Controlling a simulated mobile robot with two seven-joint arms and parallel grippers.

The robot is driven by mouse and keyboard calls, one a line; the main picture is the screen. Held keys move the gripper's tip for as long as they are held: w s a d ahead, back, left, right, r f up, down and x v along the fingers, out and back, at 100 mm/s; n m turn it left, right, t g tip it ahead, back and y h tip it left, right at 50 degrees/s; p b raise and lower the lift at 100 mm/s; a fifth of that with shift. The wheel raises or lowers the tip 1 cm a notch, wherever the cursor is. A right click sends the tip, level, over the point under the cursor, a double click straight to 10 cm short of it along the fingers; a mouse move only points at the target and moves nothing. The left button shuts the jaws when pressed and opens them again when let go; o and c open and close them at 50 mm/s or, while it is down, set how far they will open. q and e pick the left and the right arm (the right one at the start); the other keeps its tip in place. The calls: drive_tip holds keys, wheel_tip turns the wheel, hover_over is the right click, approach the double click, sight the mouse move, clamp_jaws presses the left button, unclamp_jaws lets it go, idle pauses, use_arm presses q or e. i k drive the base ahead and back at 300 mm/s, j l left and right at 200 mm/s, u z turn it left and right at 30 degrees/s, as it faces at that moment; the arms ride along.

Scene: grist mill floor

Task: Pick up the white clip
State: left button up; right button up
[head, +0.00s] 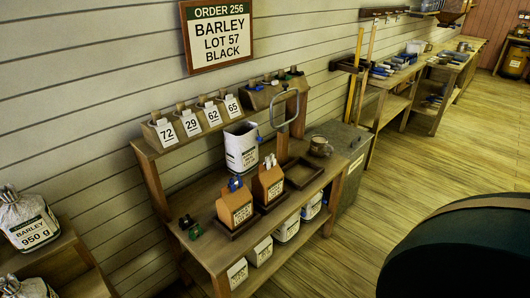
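A small white piece that looks like the white clip (270,161) is at the top of the right brown paper bag (268,184), which stands in a dark tray on the wooden bench. It is too small to make out its shape surely. The left brown bag (235,207) beside it has a blue clip (235,183) at its top. Green and dark clips (187,222) lie on the bench's left end. Neither of my grippers is in view.
The bench (204,246) also holds a tall white bag (241,148), an empty dark tray (303,174) and a mug (320,146). Numbered bins line the raised shelf behind. A large dark rounded shape (460,255) fills the lower right. Open floor (345,245) lies between.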

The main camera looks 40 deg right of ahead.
sight(270, 160)
drive_tip(key=i+l, duration=0.15)
drive_tip(key=l, duration=0.15)
drive_tip(key=i+l+u, duration=0.1)
drive_tip(key=l, duration=0.2)
drive_tip(key=i+l, duration=0.2)
drive_tip(key=l, duration=0.15)
drive_tip(key=i+l+u, duration=0.1)
drive_tip(key=l, duration=0.2)
drive_tip(key=i+l, duration=0.2)
drive_tip(key=l, duration=0.15)
